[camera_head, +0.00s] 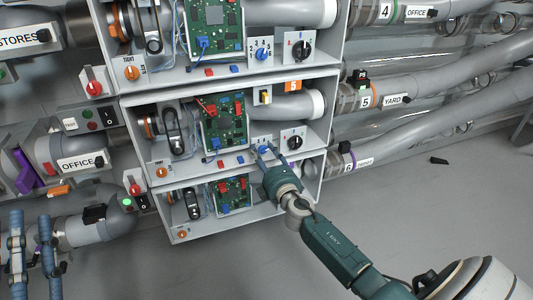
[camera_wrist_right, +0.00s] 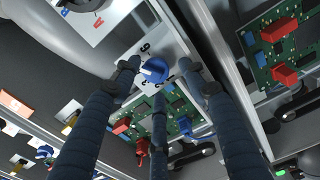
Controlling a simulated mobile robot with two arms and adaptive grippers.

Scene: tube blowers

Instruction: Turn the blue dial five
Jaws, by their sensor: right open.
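The blue dial (camera_head: 263,150) sits on a white plate in the middle cabinet compartment, level with the pipe labelled 5. It also shows in the right wrist view (camera_wrist_right: 156,70), with dark numbers on the plate around it. My right gripper (camera_head: 266,151) is open at the dial. In the right wrist view its fingers (camera_wrist_right: 158,78) stand left, right and below the dial; I cannot tell whether they touch it. My left gripper (camera_head: 31,213) shows at the lower left, its fingers apart with nothing between them, away from the dial.
A black knob (camera_head: 293,141) on a white plate sits just right of the dial. A green circuit board (camera_head: 224,122) is to its left. Another blue dial (camera_head: 262,54) is in the compartment above. Compartment walls and a shelf edge lie close around my right gripper.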

